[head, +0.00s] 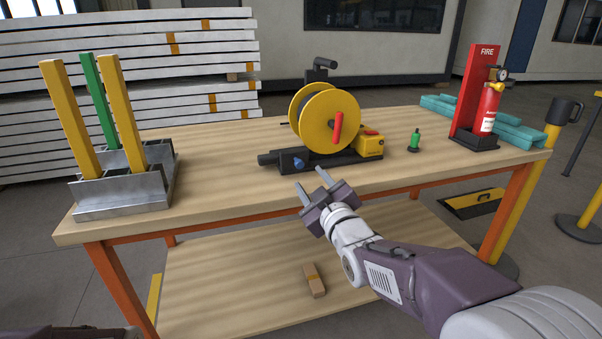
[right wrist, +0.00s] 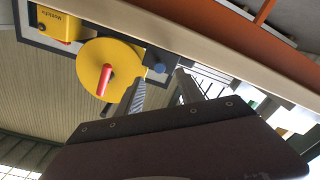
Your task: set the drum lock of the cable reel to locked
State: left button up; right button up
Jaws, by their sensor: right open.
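The cable reel (head: 318,119) stands near the middle of the wooden table, with a yellow drum on a dark base. A red handle (head: 338,127) sticks out of the drum's face. A blue knob (head: 298,163) is on the base's left part, and a yellow box (head: 369,146) with a red piece on top is at its right. Which part is the drum lock, and its setting, I cannot tell. My right gripper (head: 310,178) is open and empty, in front of the base near the blue knob. The right wrist view shows the drum (right wrist: 118,55) and blue knob (right wrist: 159,67) beyond the fingers.
A metal rack (head: 125,196) with yellow and green posts stands on the table's left. A green bottle-like object (head: 414,141) and a fire extinguisher (head: 487,108) on a red stand are at the right. The tabletop between rack and reel is clear. A small box (head: 314,280) lies on the lower shelf.

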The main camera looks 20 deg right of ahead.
aim_at(300, 165)
jog(key=w, duration=0.2)
jog(key=w+b, duration=0.1)
jog(key=w, duration=0.2)
jog(key=w+b, duration=0.1)
jog(key=w, duration=0.1)
jog(key=shift+w+a+r, duration=0.15)
jog(key=shift+w+a, duration=0.05)
jog(key=shift+a, duration=0.15)
jog(key=shift+w, duration=0.6)
grip_shut()
dwell(0.5)
